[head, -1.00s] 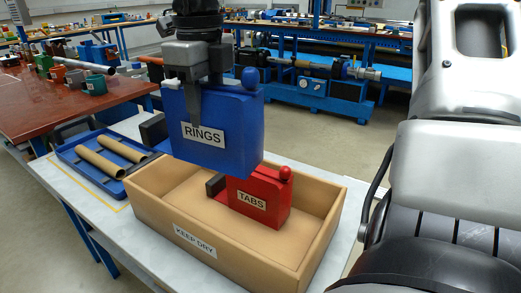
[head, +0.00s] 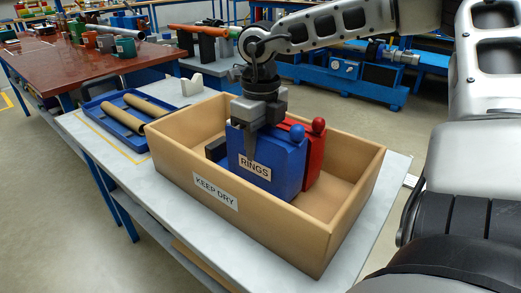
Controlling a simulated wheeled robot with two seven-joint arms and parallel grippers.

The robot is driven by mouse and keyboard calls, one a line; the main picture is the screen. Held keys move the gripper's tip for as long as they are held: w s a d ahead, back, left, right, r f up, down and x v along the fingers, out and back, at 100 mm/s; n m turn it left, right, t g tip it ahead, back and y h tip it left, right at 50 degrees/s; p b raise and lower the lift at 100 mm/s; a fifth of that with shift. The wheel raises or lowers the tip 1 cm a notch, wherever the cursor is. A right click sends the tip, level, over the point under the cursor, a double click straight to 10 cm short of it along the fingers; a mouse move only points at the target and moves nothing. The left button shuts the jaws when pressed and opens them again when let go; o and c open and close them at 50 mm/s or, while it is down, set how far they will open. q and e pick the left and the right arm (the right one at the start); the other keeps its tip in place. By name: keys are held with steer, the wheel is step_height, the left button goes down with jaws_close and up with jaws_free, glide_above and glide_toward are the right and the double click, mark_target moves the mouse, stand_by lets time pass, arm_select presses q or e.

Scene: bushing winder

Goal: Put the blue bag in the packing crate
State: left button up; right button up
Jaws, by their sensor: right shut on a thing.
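The blue bag (head: 277,172), labelled RINGS and with a blue knob on top, is upright inside the packing crate (head: 175,170), a tan open box labelled KEEP DRY. My right gripper (head: 255,130) comes down from above and is shut on the top of the blue bag. A red bag (head: 316,155) stands right behind the blue bag in the crate, mostly hidden by it. The blue bag's bottom is low in the crate; whether it touches the floor cannot be told. My left gripper is not in view.
The crate stands on a pale table (head: 95,135). A blue tray (head: 110,125) with brown tubes (head: 125,118) lies left of it. The crate's right end (head: 345,195) has free floor. A red-brown bench (head: 60,60) with pots stands at the back left.

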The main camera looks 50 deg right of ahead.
steer(key=shift+f, duration=0.85)
steer(key=shift+f, duration=0.1)
steer(key=o, duration=1.1)
